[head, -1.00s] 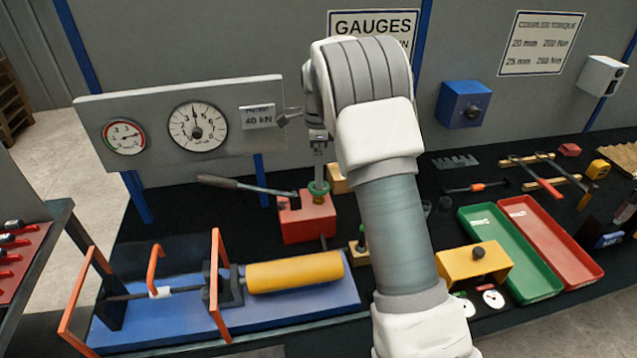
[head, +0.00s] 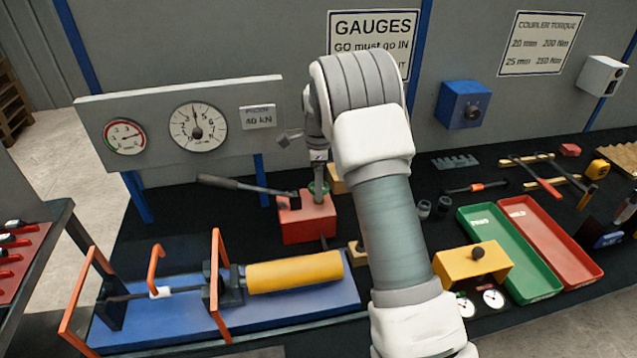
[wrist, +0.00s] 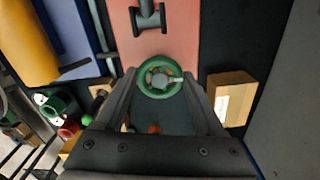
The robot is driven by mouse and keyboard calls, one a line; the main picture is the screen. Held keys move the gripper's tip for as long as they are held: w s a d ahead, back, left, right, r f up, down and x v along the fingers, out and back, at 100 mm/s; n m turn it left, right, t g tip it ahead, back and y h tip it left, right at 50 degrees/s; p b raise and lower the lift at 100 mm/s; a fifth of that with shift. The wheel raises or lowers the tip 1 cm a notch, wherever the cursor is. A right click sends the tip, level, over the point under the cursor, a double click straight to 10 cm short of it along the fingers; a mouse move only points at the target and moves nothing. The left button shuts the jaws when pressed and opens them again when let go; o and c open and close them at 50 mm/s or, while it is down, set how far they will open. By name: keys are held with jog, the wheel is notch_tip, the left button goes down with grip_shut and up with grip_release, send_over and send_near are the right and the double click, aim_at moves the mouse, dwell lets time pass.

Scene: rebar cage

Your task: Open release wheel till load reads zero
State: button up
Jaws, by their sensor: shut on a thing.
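The green release wheel (wrist: 160,77) sits on top of the red pump block (head: 308,220). In the wrist view its ring and grey hub lie between the tips of my two fingers. My gripper (wrist: 163,82) is shut on the wheel from above. In the head view the green wheel (head: 317,189) shows only partly under my gripper (head: 318,180). The large load dial (head: 198,127) on the grey panel has its needle pointing nearly straight up, off its lower-left start. The smaller red-and-green dial (head: 124,137) is left of it.
A pump lever (head: 240,186) extends left from the block. A yellow cylinder (head: 295,272) lies on a blue bed (head: 170,325) with orange guards. A wooden block (wrist: 233,97) is close beside the red block. Green (head: 530,287) and red trays stand to the right.

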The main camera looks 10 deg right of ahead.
jog(key=c, duration=0.5)
jog(key=shift+o, duration=0.2)
